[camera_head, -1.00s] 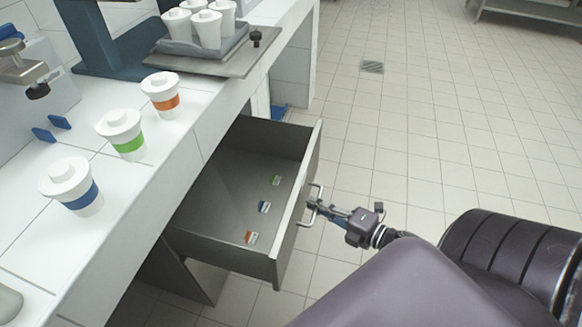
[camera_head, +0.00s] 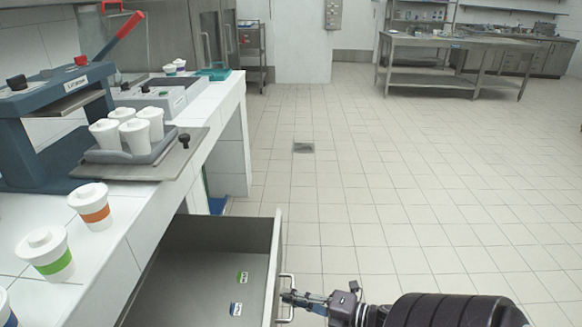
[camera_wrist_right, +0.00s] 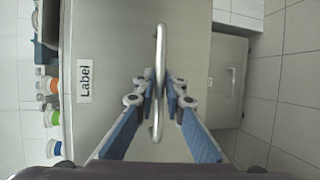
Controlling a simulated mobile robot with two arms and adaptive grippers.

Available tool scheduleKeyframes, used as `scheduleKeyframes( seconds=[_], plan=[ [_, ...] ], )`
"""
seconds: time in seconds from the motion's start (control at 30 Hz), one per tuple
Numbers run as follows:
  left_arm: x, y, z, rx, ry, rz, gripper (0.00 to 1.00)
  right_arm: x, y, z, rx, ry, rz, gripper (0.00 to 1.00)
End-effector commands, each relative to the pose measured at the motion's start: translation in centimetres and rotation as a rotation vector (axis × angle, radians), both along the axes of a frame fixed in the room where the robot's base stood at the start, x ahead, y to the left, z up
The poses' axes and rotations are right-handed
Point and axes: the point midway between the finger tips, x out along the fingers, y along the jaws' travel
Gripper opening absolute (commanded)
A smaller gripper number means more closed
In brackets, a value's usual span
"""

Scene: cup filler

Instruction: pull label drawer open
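The label drawer (camera_head: 188,281) is pulled out from under the white tiled counter in the head view, its near end cut off by the frame. A green-marked label (camera_head: 242,277) and a blue-marked label (camera_head: 236,309) lie on its floor. In the right wrist view its front (camera_wrist_right: 115,60) carries the word "Label". My right gripper (camera_wrist_right: 160,88) has its fingers on both sides of the metal bar handle (camera_wrist_right: 158,125) and appears shut on it. In the head view, the right gripper (camera_head: 291,297) is at the handle (camera_head: 286,279). My left gripper is out of view.
Lidded cups with orange (camera_head: 92,206) and green (camera_head: 46,254) bands stand on the counter (camera_head: 150,198). Behind them is a tray with several white cups (camera_head: 135,132) by a blue press (camera_head: 55,120). The tiled floor (camera_head: 400,190) to the right is clear.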

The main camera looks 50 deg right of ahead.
Motion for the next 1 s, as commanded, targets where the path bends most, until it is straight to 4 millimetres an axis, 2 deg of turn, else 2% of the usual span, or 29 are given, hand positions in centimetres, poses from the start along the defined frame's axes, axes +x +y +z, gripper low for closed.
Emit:
scheduleKeyframes(
  seconds=[0.03, 0.1, 0.47, 0.57, 0.8, 1.0],
  plan=[
    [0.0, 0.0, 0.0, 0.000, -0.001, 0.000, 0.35, 0.0, 0.0, 0.0, 0.000, 0.001, 0.000, 0.18],
    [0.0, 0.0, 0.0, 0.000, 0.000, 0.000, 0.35, 0.0, 0.0, 0.0, 0.000, 0.001, 0.000, 0.26],
    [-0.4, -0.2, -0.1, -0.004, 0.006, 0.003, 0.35, -0.5, -0.1, 0.0, 0.000, 0.001, -0.001, 0.26],
    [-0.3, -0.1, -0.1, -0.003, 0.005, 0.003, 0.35, -1.8, -0.5, 0.2, 0.000, 0.004, -0.002, 0.26],
    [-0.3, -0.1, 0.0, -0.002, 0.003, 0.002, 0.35, -6.6, -1.8, 1.1, -0.001, 0.004, -0.003, 0.26],
    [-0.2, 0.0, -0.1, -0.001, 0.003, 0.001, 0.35, -10.0, -2.7, 1.8, 0.000, 0.003, -0.002, 0.26]
  ],
)
